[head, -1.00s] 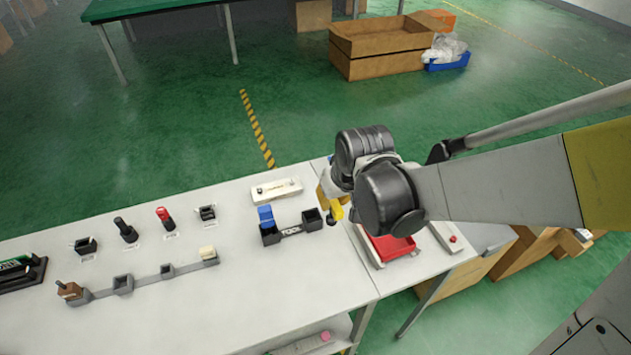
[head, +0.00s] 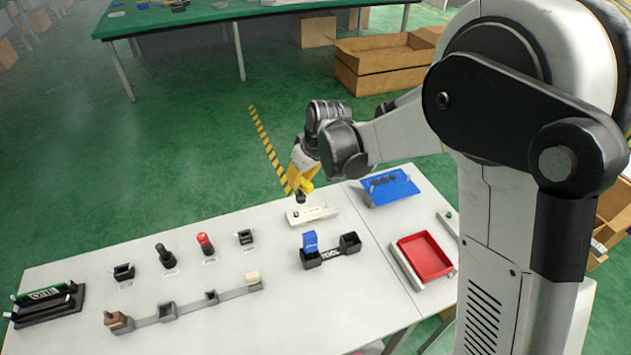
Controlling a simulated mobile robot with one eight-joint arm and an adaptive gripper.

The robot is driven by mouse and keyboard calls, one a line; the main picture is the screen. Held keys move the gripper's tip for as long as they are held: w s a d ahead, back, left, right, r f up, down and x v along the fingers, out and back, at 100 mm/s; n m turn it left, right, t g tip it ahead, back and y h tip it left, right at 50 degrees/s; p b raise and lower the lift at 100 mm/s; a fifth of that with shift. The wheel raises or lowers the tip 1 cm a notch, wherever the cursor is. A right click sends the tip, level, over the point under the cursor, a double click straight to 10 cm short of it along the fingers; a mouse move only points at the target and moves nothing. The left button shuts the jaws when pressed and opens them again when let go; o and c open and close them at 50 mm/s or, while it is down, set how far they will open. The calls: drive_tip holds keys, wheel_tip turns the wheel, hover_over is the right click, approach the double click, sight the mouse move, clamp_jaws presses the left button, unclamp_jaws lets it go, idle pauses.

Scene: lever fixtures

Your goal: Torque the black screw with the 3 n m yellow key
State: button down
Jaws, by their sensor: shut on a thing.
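My gripper (head: 304,178) is shut on the yellow key (head: 306,187). It holds the key with its dark end down, over the left part of a white fixture block (head: 318,215). A small dark spot, apparently the black screw (head: 296,214), shows on the left of the block, just below the key's end. I cannot tell whether the key touches it. The black tool holder (head: 331,253) stands in front of the block. A blue key (head: 310,241) is in its left slot, and its right slot is empty.
A red tray (head: 425,257) and a blue panel (head: 388,187) are on the right. A black knob (head: 165,255), a red knob (head: 206,243) and a grey rail (head: 190,302) are on the left. The table's front middle is clear.

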drive_tip(key=shift+w+a+f, duration=0.2)
drive_tip(key=shift+w+a, duration=0.55)
drive_tip(key=shift+a, duration=0.2)
drive_tip(key=shift+d, duration=0.1)
drive_tip(key=shift+f, duration=0.15)
drive_tip(key=shift+f+b, duration=2.2)
drive_tip(key=shift+f, duration=0.35)
drive_tip(key=shift+f, duration=0.15)
